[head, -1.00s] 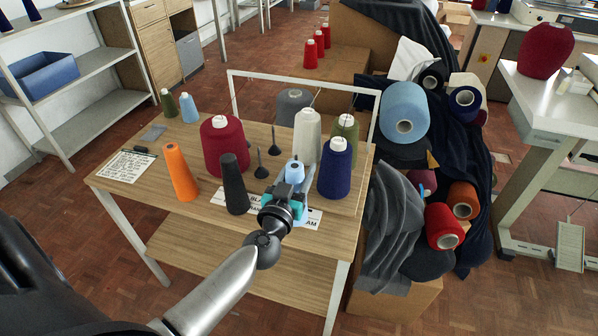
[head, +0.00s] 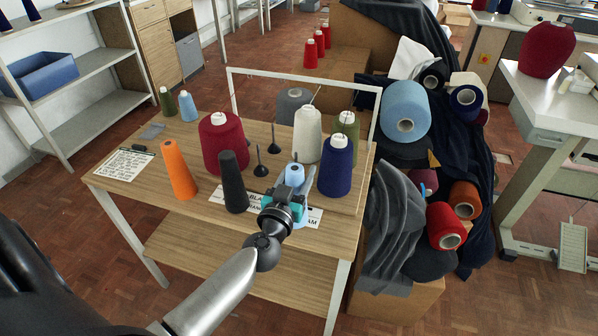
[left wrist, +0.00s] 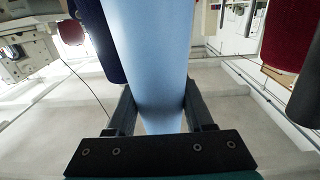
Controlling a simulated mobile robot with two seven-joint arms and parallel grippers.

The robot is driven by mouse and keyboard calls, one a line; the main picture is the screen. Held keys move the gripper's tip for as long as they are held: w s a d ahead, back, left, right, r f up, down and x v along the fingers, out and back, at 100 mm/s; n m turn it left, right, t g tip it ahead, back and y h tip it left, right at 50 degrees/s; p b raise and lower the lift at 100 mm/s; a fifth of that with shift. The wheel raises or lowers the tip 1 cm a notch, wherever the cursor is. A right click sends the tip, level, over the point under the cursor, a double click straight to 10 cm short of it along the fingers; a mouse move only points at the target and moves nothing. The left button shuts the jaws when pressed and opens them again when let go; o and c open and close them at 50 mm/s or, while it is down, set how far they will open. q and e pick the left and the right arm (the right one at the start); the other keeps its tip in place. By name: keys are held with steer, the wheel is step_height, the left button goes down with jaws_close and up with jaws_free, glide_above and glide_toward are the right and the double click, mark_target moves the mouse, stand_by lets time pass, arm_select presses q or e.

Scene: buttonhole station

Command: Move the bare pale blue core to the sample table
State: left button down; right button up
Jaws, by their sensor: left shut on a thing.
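The bare pale blue core (head: 294,176) is held in my left gripper (head: 284,204) over the front right of the wooden table (head: 200,220). In the left wrist view the core (left wrist: 146,50) is smooth and stands between the two dark fingers of the gripper (left wrist: 158,112), which are shut on it. Another pale blue cone (head: 189,108) with a pale top stands at the back left of the table. My right gripper is not in view.
Close to the held core stand a navy cone (head: 335,168), a cream cone (head: 307,135) and a black cone (head: 233,182). A crimson cone (head: 222,145) and an orange cone (head: 179,172) stand further left. A white frame (head: 300,78) rises behind. A white table (head: 545,105) is at right.

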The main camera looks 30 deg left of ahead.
arm_select(q)
steer(key=shift+c, duration=1)
jaws_free()
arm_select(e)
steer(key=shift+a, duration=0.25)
arm_select(q)
steer(key=shift+f, duration=0.1)
steer(key=p+v, duration=0.1)
steer(key=v, duration=1.4)
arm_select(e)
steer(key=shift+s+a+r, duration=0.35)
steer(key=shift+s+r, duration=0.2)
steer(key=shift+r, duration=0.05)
